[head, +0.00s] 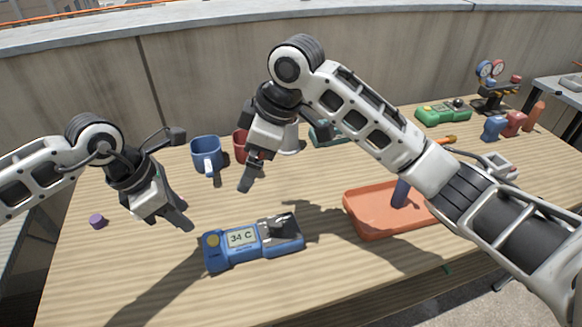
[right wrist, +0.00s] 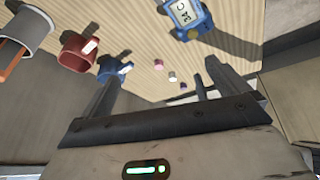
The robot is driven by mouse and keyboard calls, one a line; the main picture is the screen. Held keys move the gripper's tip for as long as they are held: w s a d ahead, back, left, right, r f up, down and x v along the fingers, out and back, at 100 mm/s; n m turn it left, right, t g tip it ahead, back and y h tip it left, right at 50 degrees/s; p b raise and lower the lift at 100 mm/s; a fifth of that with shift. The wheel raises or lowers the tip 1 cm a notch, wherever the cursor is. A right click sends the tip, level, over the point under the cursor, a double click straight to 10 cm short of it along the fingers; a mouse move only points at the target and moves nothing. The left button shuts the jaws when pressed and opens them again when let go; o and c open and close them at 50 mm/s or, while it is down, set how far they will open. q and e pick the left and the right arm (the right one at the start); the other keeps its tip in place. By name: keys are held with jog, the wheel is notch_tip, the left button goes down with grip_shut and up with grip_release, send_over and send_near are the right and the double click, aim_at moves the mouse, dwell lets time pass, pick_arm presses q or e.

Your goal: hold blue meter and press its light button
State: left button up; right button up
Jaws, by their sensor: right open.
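The blue meter (head: 222,258) lies on the wooden table near the front, its display reading "34 C". A round yellow button (head: 212,240) is at its left end, and a dark grey part sits at its right end. The meter also shows at the top of the right wrist view (right wrist: 190,20). My left gripper (head: 178,221) hangs above the table, left of the meter and apart from it; its finger gap does not show clearly. My right gripper (head: 249,180) is behind the meter, above the table. In the right wrist view its fingers (right wrist: 157,78) are spread and empty.
A blue mug (head: 206,153) and a red mug (head: 239,148) stand behind. An orange tray (head: 372,228) lies right of the meter, under my right arm. A purple cap (head: 97,221) is at left. A green device (head: 440,113) and gauges stand at the back right.

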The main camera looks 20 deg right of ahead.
aim_at(291, 226)
jog(key=s+d+f+n+g+h, duration=0.3)
jog(key=d+f+n+h, duration=0.1)
jog(key=d, duration=0.2)
jog(key=shift+n, duration=0.3)
notch_tip(291, 226, down, 15)
jog(key=shift+a+f, duration=0.1)
jog(key=shift+f, duration=0.1)
jog(key=c, duration=1.3)
pick_arm(q)
grip_shut()
pick_arm(e)
jog(key=shift+w, duration=0.1)
pick_arm(q)
jog(key=shift+d, duration=0.1)
